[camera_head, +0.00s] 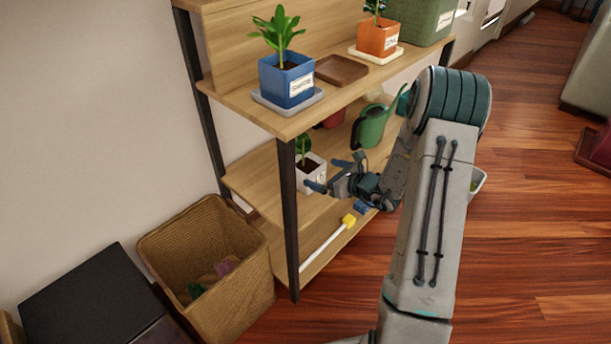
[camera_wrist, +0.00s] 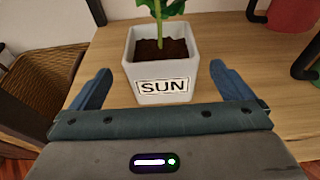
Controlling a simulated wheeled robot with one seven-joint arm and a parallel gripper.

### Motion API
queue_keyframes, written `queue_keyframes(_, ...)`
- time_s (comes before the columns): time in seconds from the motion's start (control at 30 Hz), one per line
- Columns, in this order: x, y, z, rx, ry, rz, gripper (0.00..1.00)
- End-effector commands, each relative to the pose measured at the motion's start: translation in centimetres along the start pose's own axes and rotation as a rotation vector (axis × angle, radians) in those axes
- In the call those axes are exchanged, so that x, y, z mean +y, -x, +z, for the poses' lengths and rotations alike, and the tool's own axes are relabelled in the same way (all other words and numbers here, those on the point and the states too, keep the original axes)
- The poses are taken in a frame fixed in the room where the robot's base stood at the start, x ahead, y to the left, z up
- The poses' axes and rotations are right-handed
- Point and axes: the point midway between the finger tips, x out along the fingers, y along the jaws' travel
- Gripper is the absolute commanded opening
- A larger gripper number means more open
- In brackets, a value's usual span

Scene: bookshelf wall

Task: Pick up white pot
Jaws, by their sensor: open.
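The white pot (camera_head: 309,173) stands upright on the middle shelf board, near the front left post. It holds soil and a green plant. In the wrist view the pot (camera_wrist: 162,68) is square, with a label reading "SUN" facing me. My gripper (camera_head: 335,174) is open in front of the pot. In the wrist view the two blue fingertips of my gripper (camera_wrist: 158,85) sit apart, one to each side of the pot's lower part. Clear gaps show between each finger and the pot, and nothing is held.
A dark shelf post (camera_head: 288,220) stands just left of the pot. A green watering can (camera_head: 371,126) is farther along the same board. Above are a blue pot (camera_head: 287,83) and an orange pot (camera_head: 378,38). A wicker basket (camera_head: 253,285) is on the floor.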

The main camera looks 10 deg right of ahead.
Motion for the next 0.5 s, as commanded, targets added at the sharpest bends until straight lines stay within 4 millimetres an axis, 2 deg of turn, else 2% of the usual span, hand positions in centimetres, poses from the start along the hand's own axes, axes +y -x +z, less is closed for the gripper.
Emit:
queue_keyframes(0.1,0.0,-1.8,-0.2,0.001,0.001,0.001,1.0)
queue_keyframes(0.33,0.2,-3.6,-0.1,0.0,0.003,0.004,1.0)
queue_keyframes(0.5,0.2,-6.4,-0.3,0.0,0.003,0.006,1.0)
